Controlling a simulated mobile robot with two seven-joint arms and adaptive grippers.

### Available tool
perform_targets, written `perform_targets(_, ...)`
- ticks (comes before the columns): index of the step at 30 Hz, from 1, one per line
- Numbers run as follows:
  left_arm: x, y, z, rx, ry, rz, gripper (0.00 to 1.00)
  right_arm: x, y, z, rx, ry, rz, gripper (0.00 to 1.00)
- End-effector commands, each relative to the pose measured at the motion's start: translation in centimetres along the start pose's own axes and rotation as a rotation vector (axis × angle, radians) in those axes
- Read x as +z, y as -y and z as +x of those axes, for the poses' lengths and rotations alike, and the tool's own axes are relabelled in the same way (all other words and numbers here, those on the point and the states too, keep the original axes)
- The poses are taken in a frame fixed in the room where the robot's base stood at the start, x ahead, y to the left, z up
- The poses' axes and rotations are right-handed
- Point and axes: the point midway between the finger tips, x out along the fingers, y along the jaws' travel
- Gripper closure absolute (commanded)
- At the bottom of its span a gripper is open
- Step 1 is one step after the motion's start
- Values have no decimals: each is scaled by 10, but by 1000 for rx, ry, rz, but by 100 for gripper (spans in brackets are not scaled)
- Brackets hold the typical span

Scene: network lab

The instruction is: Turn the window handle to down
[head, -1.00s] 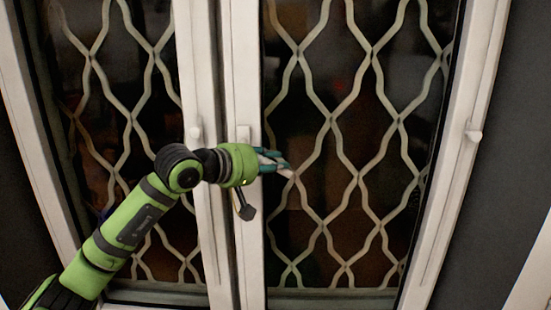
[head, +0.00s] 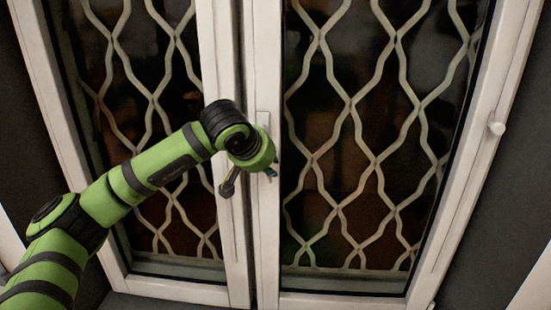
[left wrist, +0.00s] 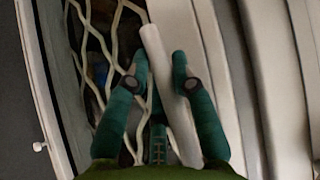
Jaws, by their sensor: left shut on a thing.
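The white window handle (left wrist: 152,42) runs as a slanted bar between the two teal fingers of my left gripper (left wrist: 160,60) in the left wrist view. The gripper is shut around it. In the head view my left gripper (head: 271,172) is at the middle of the window, just below the handle's white base plate (head: 263,119) on the right sash's left stile. The gripper hides most of the handle there, so its exact angle is hard to tell in that view. My right gripper is not in view.
The window has two dark glass sashes with a wavy pale lattice (head: 380,165) behind the glass. The white frame (head: 475,195) carries a small white knob (head: 496,128) at the right. Dark wall (head: 500,220) lies beyond it. Space in front of the right sash is clear.

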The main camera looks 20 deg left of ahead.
Motion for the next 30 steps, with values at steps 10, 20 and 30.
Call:
perform_targets(10, 4, 11, 0, -108, 36, 109, 100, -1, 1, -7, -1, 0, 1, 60)
perform_targets(20, 5, 16, 0, -135, 45, 133, 100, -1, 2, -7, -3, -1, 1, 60)
perform_targets(30, 5, 17, 1, -137, 45, 132, 50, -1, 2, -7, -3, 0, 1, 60)
